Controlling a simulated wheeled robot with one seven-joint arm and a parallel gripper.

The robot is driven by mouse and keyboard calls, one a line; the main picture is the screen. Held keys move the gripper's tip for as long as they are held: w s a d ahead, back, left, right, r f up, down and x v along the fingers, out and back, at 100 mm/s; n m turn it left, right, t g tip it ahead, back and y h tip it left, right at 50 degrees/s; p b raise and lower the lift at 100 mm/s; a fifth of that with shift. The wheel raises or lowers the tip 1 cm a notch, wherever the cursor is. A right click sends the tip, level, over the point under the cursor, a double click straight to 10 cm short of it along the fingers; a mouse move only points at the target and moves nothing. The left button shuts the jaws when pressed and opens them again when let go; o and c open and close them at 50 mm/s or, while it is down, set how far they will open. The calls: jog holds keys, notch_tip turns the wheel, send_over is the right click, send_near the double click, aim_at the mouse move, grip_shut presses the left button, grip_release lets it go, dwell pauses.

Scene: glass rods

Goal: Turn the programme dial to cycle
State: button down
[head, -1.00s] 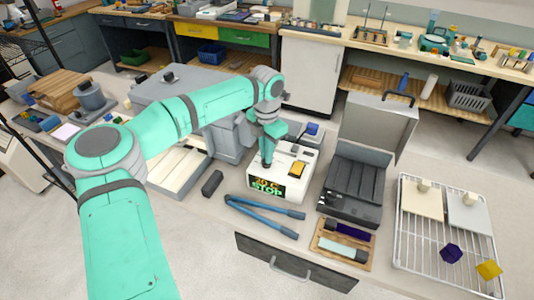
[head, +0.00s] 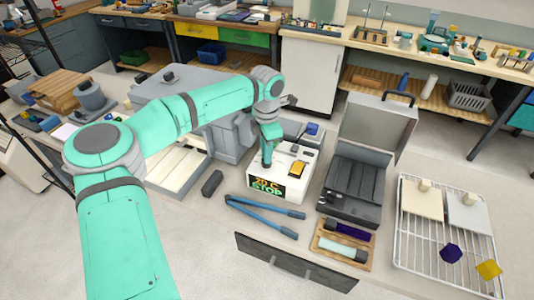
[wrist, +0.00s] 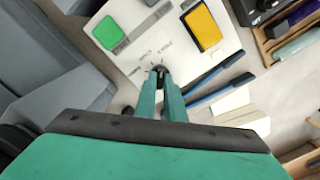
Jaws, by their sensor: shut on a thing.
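A white controller box (head: 290,178) stands on the bench in the middle of the head view. Its front display (head: 267,189) reads "20 C" above "STOP" in lit letters. In the wrist view, its top panel (wrist: 130,52) carries a green pad (wrist: 108,33), a yellow pad (wrist: 203,27) and small printed words around the dial. My gripper (head: 266,164) points down at the left part of the top; it also shows in the wrist view (wrist: 161,74). Its fingers are shut on the small dark programme dial (wrist: 160,69), which they mostly hide. The dial's pointer cannot be made out.
Blue-handled long tongs (head: 265,208) lie in front of the box, and a small dark block (head: 212,183) lies to its left. An open grey case (head: 355,180) stands on the right, with a wire rack (head: 447,255) beyond it. A large grey machine (head: 185,90) stands behind my arm.

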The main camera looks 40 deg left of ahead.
jog(key=c, duration=1.8)
grip_release()
jog(key=shift+c, duration=0.2)
notch_tip(320, 180, up, 11)
jog(key=shift+f, duration=0.1)
